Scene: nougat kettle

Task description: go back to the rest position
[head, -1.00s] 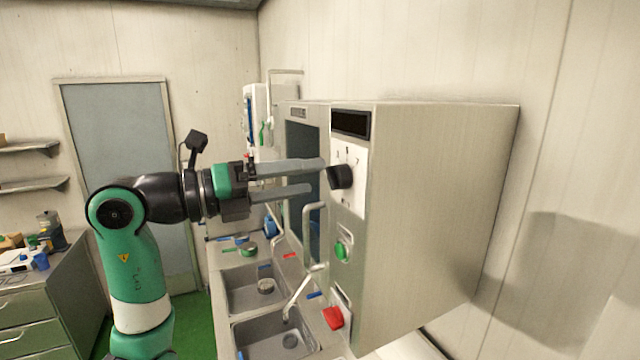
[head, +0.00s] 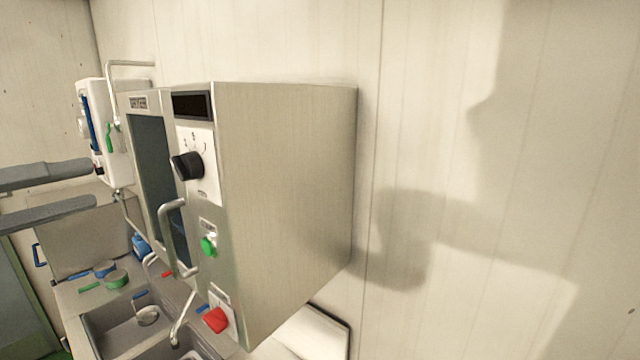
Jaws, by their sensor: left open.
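My left gripper (head: 88,187) reaches in from the left edge of the head view. Its two grey fingers are apart with nothing between them. They are left of the steel wall cabinet (head: 285,200) and appear clear of its black dial (head: 187,166). The rest of my left arm is outside the view. My right gripper is not in view.
The cabinet front has a bar handle (head: 170,238), a green button (head: 208,246) and a red switch (head: 215,320). Below are a sink (head: 130,325) with taps and small blue and green items. A white wall unit (head: 105,135) hangs behind. The right side is bare wall.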

